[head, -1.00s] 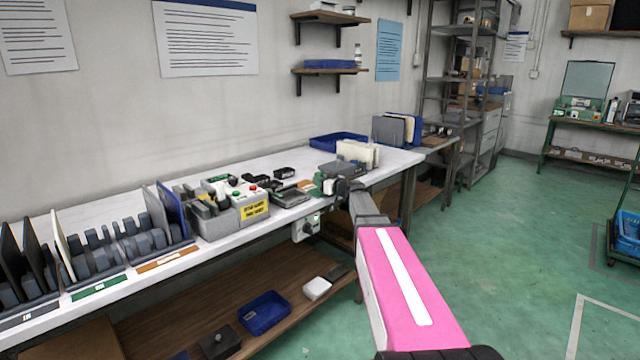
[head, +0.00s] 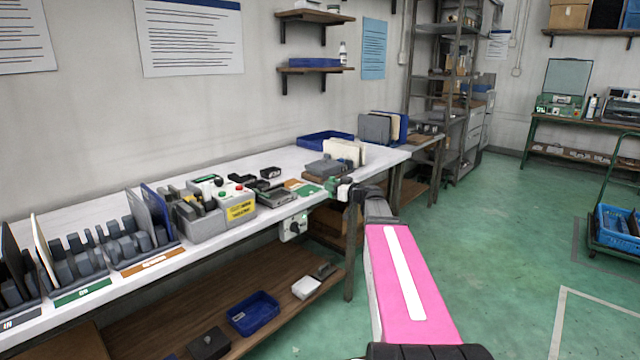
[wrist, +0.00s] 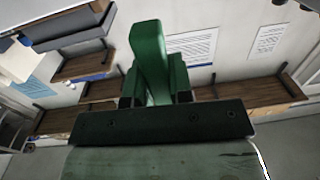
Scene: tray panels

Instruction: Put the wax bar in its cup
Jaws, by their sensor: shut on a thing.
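My gripper (head: 334,186) is at the front edge of the white bench, near its right end, at the end of my pink and white arm. In the wrist view my gripper (wrist: 153,92) is shut on a tall, narrow green block (wrist: 149,55) that rises between darker green sides. Its colour is close to the gripper's own green, and I cannot tell whether it is the wax bar. I cannot make out a cup for certain in either view.
The bench (head: 262,168) holds a grey box with a yellow label (head: 240,210), slotted racks (head: 120,240), a grey block (head: 328,167) and a blue tray (head: 325,138). A wooden shelf (head: 215,300) lies below. Green floor (head: 500,220) is free to the right.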

